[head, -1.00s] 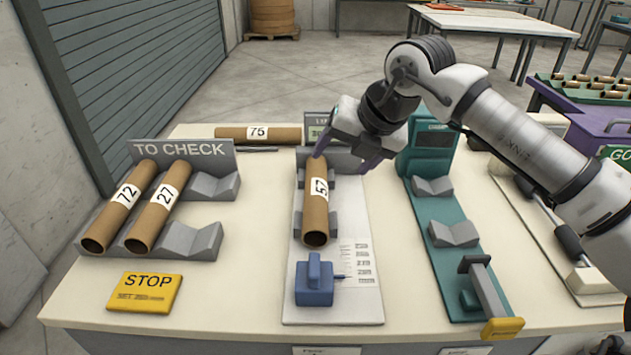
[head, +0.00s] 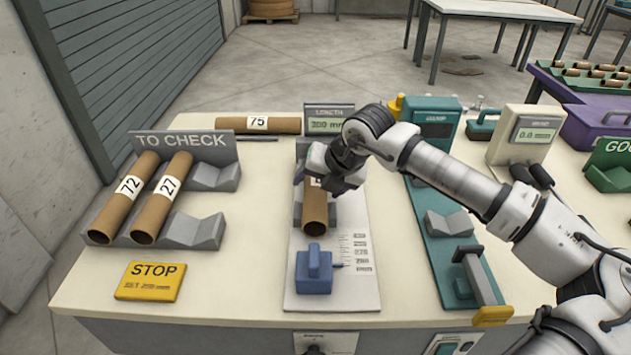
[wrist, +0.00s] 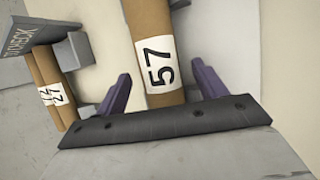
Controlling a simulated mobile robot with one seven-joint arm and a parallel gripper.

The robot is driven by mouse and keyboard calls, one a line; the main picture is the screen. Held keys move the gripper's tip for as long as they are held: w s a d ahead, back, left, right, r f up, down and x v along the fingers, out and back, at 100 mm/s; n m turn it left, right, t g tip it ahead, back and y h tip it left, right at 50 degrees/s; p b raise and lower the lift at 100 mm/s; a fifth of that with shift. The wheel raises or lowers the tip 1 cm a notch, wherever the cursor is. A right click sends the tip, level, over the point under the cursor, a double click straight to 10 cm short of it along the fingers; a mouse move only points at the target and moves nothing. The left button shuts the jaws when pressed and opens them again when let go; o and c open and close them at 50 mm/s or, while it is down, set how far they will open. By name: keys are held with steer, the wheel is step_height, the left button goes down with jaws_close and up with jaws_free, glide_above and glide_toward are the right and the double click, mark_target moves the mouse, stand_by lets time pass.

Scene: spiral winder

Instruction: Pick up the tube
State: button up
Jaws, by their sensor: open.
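The brown cardboard tube labelled 57 (head: 314,212) lies lengthwise in the grey cradles of the white length gauge (head: 352,285). Its label is mostly hidden by my gripper in the head view. My gripper (head: 328,186) is over the tube's middle. In the wrist view the tube (wrist: 151,30) runs between the two purple fingers of my gripper (wrist: 160,92), one on each side, apart from it. The fingers are open and hold nothing.
Tubes 72 (head: 122,200) and 27 (head: 160,200) lie in the TO CHECK rack (head: 208,230). Tube 75 (head: 258,125) lies behind. A blue stop block (head: 314,270) stands before tube 57. A teal clamp fixture (head: 455,255) is to the right.

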steer(key=shift+w+a+f, duration=0.15)
steer(key=shift+a+f, duration=0.05)
steer(key=shift+f, duration=0.15)
steer(key=shift+c, duration=0.3)
steer(key=c, duration=1)
steer(key=shift+c, duration=0.2)
steer(key=shift+d+r, duration=0.1)
steer(key=shift+d, duration=0.05)
